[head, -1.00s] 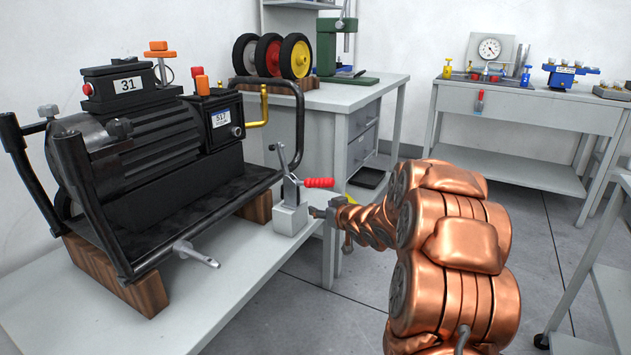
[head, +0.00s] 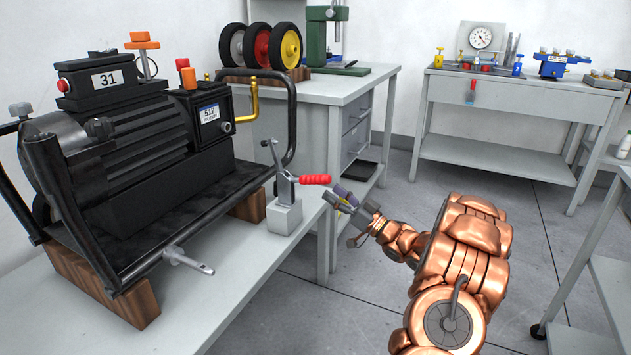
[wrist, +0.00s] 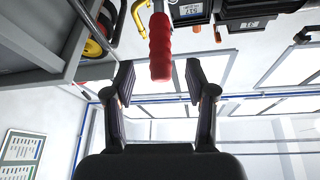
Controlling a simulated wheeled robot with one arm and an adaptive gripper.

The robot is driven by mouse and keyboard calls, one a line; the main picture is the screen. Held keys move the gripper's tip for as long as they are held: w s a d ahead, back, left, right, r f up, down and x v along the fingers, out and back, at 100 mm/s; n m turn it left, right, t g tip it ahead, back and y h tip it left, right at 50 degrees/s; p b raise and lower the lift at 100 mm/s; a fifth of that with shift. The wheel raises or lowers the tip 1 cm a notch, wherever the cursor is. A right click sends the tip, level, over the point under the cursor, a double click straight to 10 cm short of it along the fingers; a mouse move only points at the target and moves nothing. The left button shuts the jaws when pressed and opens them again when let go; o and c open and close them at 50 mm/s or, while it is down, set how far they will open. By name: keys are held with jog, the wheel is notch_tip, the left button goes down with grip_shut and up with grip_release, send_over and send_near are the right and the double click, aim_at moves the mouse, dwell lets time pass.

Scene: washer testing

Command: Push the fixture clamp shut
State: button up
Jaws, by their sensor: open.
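The fixture clamp (head: 284,195) stands on a light grey block at the right edge of the near bench. Its red-gripped handle (head: 314,179) sticks out to the right, about level, and a grey lever rises up and left. My gripper (head: 337,200) is just right of the clamp, close to the red handle and slightly below it. In the wrist view the red handle (wrist: 160,48) hangs down from the top, in line with the gap between the two fingers of my gripper (wrist: 156,88). The fingers are open and apart. Whether they touch the handle cannot be told.
A black motor unit (head: 130,150) on wooden blocks fills the near bench left of the clamp. A rear bench (head: 340,95) with wheels stands behind. A grey side table (head: 520,100) stands at the back right.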

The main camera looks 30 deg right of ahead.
aim_at(316, 180)
jog(key=b+x, duration=0.1)
jog(key=x, duration=0.5)
jog(key=shift+f+b, duration=0.1)
jog(key=shift+b, duration=0.25)
jog(key=shift+w+a+r, duration=0.15)
jog(key=shift+w+r, duration=0.15)
jog(key=shift+w, duration=0.15)
grip_shut()
